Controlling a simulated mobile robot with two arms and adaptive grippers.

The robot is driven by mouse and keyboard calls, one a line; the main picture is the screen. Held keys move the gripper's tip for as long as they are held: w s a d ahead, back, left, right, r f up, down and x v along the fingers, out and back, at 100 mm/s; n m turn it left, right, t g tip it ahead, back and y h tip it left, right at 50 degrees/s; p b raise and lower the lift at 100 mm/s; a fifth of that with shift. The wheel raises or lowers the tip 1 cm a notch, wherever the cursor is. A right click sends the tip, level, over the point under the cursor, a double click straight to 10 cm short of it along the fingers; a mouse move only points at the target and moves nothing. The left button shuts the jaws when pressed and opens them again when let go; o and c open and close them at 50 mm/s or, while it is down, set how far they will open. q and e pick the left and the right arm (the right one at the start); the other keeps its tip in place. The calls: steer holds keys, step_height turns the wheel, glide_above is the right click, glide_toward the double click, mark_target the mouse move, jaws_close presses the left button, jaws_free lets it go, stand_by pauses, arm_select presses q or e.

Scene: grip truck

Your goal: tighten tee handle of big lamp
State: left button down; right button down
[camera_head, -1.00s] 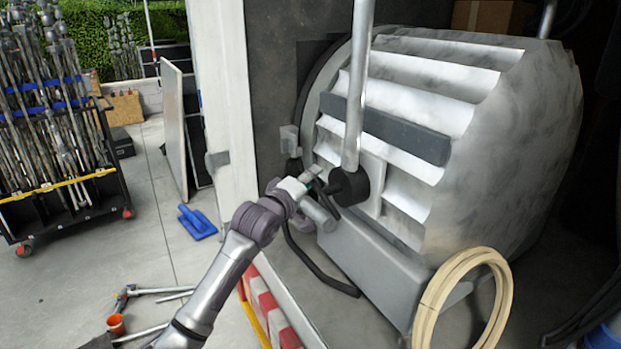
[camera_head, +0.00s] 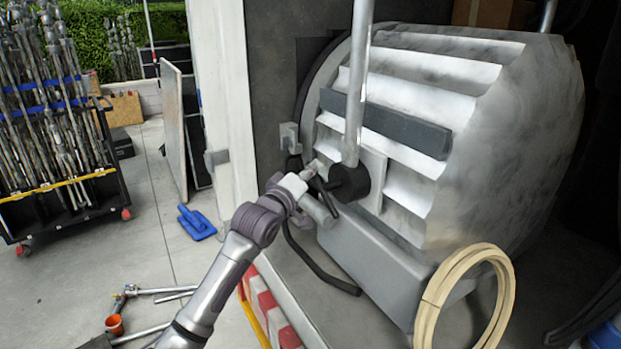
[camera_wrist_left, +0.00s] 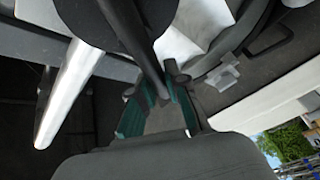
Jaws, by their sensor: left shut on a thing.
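The big lamp (camera_head: 500,140) is a large silver drum with ridged sides, lying in the truck. A silver pole (camera_head: 358,85) runs down to a black round hub (camera_head: 352,183) on its near side. The dark tee handle (camera_head: 319,188) juts from the hub. My left gripper (camera_head: 313,182) is at the handle, left of the hub. In the left wrist view, the green-padded fingers of my left gripper (camera_wrist_left: 158,95) are closed around the dark bar of the handle (camera_wrist_left: 148,60). The fingers partly hide the handle's end. My right gripper is not in view.
A coiled beige cable (camera_head: 427,315) hangs at the lamp's lower right. A red-and-white striped edge (camera_head: 268,312) lies below. A stand cart (camera_head: 60,190) and blue item (camera_head: 197,222) are on the pavement at left.

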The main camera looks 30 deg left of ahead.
mark_target(319, 184)
arm_select(q)
steer(key=m, duration=0.1)
steer(key=m+t+b, duration=0.1)
steer(key=m+b, duration=0.1)
steer(key=shift+s+d+r+h, duration=0.2)
steer(key=shift+d+r+h, duration=0.1)
steer(key=shift+r, duration=0.05)
steer(key=m+b, duration=0.1)
steer(key=m+t+h+b, duration=0.1)
steer(key=d+r+m+h+b, duration=0.1)
steer(key=m, duration=0.1)
steer(key=shift+s+t, duration=0.3)
steer(key=shift+s, duration=0.05)
steer(key=shift+s+d+r+m+t+h+b, duration=0.2)
steer(key=shift+m+h+b, duration=0.3)
steer(key=shift+m, duration=0.5)
steer(key=shift+s+d+r+m+h+b, duration=0.1)
steer(key=shift+d+m+h+b, duration=0.2)
steer(key=shift+m+h, duration=0.55)
steer(key=shift+s+d+r+m+t+h+b, duration=0.1)
steer(key=shift+d+m+h+b, duration=0.2)
steer(key=shift+m, duration=0.85)
steer(key=c, duration=1.2)
jaws_free()
steer(key=shift+o, duration=0.2)
steer(key=shift+s+f, duration=0.1)
steer(key=v, duration=1.1)
steer(key=shift+s+f, duration=0.15)
steer(key=shift+s, duration=0.15)
